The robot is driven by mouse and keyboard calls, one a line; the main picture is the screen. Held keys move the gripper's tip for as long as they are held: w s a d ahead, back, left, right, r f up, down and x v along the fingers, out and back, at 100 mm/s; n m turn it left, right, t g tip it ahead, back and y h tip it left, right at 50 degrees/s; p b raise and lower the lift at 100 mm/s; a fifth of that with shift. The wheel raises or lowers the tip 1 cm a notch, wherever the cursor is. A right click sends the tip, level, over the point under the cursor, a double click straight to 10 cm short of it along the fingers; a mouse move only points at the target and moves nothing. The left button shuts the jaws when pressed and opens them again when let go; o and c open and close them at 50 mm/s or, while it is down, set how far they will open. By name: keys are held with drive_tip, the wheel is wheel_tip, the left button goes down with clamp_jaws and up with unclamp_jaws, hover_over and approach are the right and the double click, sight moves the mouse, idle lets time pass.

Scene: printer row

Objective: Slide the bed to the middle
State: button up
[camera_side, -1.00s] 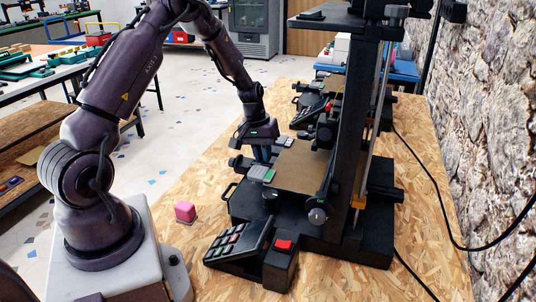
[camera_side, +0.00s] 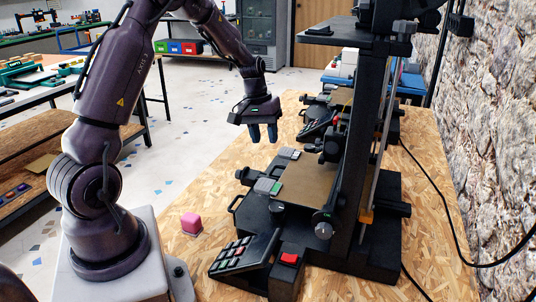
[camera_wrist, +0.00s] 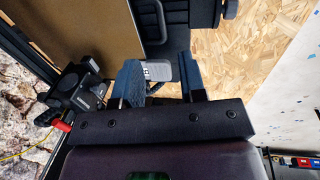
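The printer bed (camera_side: 308,184) is a flat tan plate on the black base of the nearest printer. Grey clips or tabs sit along its left edge, one with a green patch (camera_side: 268,187). The bed also fills the upper left of the wrist view (camera_wrist: 92,28). My gripper (camera_side: 263,140) hangs in the air above and left of the bed's far corner, clear of it. In the wrist view its two blue fingers (camera_wrist: 162,80) are apart with nothing held. A grey tab (camera_wrist: 158,71) shows below, in the gap between them.
The dark printer upright (camera_side: 357,140) stands over the bed's right side. A keypad (camera_side: 243,252) and a red button (camera_side: 289,258) are in front. A second printer (camera_side: 330,115) stands behind.

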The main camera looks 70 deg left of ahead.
drive_tip(key=shift+s+a+r, duration=0.1)
drive_tip(key=shift+s+r, duration=0.05)
drive_tip(key=shift+r, duration=0.8)
drive_tip(key=shift+s+a+r, duration=0.1)
drive_tip(key=shift+r, duration=0.8)
wheel_tip(320, 180, up, 6)
drive_tip(key=s+a, duration=0.2)
drive_tip(key=shift+a, duration=0.15)
drive_tip(key=s+d+r+m+t, duration=0.1)
drive_tip(key=s+d+r+m, duration=0.1)
drive_tip(key=s+d, duration=0.3)
drive_tip(key=s+d+r+m+t+y, duration=0.1)
drive_tip(key=s+d+m, duration=0.3)
drive_tip(key=d, duration=0.7)
drive_tip(key=s+d+r+m+t, duration=0.2)
drive_tip(key=s+d+r+m, duration=0.1)
drive_tip(key=s+d, duration=0.3)
drive_tip(key=d, duration=0.2)
drive_tip(key=shift+d+r, duration=0.3)
drive_tip(key=shift+r, duration=0.1)
